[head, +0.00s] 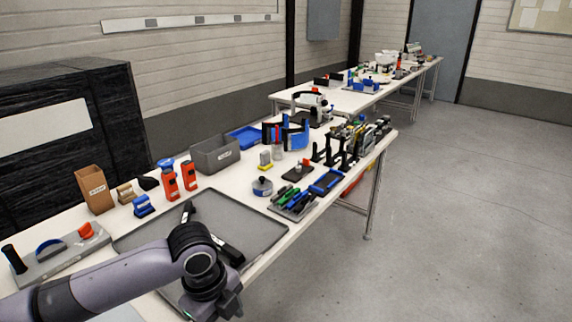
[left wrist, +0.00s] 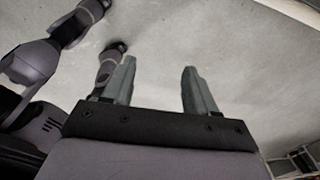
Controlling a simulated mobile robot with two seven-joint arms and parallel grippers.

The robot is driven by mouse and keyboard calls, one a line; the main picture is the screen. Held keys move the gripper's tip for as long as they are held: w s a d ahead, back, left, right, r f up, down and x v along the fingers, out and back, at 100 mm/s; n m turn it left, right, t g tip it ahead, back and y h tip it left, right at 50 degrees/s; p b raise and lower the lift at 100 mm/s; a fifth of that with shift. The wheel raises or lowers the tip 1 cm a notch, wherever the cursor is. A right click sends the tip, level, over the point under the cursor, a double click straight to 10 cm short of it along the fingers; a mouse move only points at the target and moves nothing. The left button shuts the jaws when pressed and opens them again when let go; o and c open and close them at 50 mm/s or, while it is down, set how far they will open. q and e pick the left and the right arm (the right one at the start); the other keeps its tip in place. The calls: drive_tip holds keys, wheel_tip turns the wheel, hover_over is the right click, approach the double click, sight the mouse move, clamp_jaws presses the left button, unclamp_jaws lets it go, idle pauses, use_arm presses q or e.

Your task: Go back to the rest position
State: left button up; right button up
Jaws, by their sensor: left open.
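My left arm comes in from the left in the head view, over the near end of the long table (head: 262,262). Its wrist bends down, and the left gripper (head: 231,304) shows only in part at the lower edge of the picture. In the left wrist view the left gripper (left wrist: 160,85) has its two grey fingers wide apart, with nothing between them and grey floor behind. Parts of my own body show at the left of that view. My right gripper cannot be made out in either view.
A grey tray (head: 262,231) with dark tools lies under and beside my left arm. A brown box (head: 95,190), red bottles (head: 170,185) and a grey bin (head: 216,154) stand behind it. More laden tables run toward the back. The floor (head: 470,220) at right is clear.

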use_arm(q)
drive_tip(key=s+d+f+n+t+h, duration=0.2)
drive_tip(key=d+f+n+t+h, duration=0.2)
drive_tip(key=d+f+n+h, duration=0.35)
drive_tip(key=s+a+f+n+t+y, duration=0.3)
drive_tip(key=s+a+n, duration=0.2)
drive_tip(key=a+n, duration=0.2)
drive_tip(key=s+a+f+n+t+y, duration=0.3)
drive_tip(key=s+a+n, duration=0.3)
drive_tip(key=a+n, duration=0.2)
drive_tip(key=shift+a+f, duration=0.7)
drive_tip(key=shift+a, duration=0.1)
drive_tip(key=shift+y, duration=0.25)
